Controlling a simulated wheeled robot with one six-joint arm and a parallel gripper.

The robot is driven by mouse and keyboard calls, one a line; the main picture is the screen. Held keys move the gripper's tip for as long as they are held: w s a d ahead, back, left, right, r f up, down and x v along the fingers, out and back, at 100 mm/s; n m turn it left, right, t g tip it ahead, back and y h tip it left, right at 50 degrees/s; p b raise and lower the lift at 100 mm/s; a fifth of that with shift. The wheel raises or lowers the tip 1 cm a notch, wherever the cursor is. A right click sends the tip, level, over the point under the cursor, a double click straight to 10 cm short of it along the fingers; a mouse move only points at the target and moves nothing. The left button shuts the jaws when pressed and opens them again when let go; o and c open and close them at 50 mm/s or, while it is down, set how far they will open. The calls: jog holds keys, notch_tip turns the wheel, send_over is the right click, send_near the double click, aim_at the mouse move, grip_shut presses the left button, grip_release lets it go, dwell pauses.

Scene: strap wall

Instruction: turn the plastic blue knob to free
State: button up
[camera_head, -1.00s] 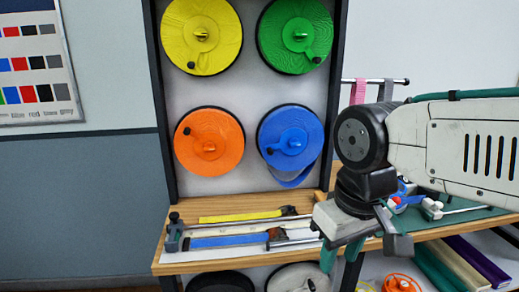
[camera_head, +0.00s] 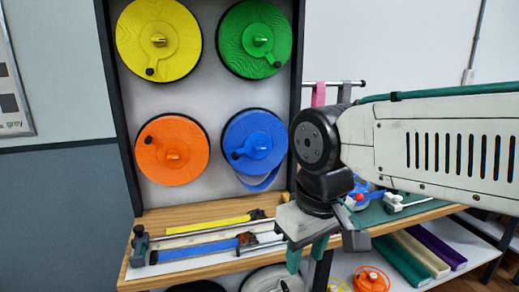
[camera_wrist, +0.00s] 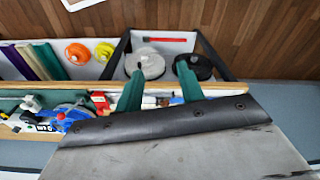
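The blue knob (camera_head: 257,146) is on the upright board, lower right of four round discs. Its raised grip has a short arm with a black ball end pointing left and slightly down. A blue strap hangs in a loop below its disc. My gripper (camera_head: 307,251) is to the right of and below the blue knob, pointing down over the bench. It is apart from the knob. In the wrist view my gripper (camera_wrist: 159,85) shows two green fingers spread apart with nothing held between them. The blue knob is not seen in the wrist view.
Yellow (camera_head: 159,40), green (camera_head: 256,38) and orange (camera_head: 172,149) knobs share the board. A wooden bench (camera_head: 150,217) below holds clamps with yellow and blue straps. A rail with pink (camera_head: 318,94) and grey straps is right of the board. A shelf below holds reels.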

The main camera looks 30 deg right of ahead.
jog(key=shift+o, duration=1.2)
jog(key=shift+d, duration=0.1)
jog(key=m+t+h, duration=0.3)
jog(key=t+h, duration=0.2)
jog(key=t, duration=1.1)
send_near(261, 148)
jog(key=w, duration=0.2)
jog(key=x, duration=0.7)
jog(key=shift+w+d, duration=0.1)
jog(key=shift+d, duration=0.15)
jog(key=c, duration=1)
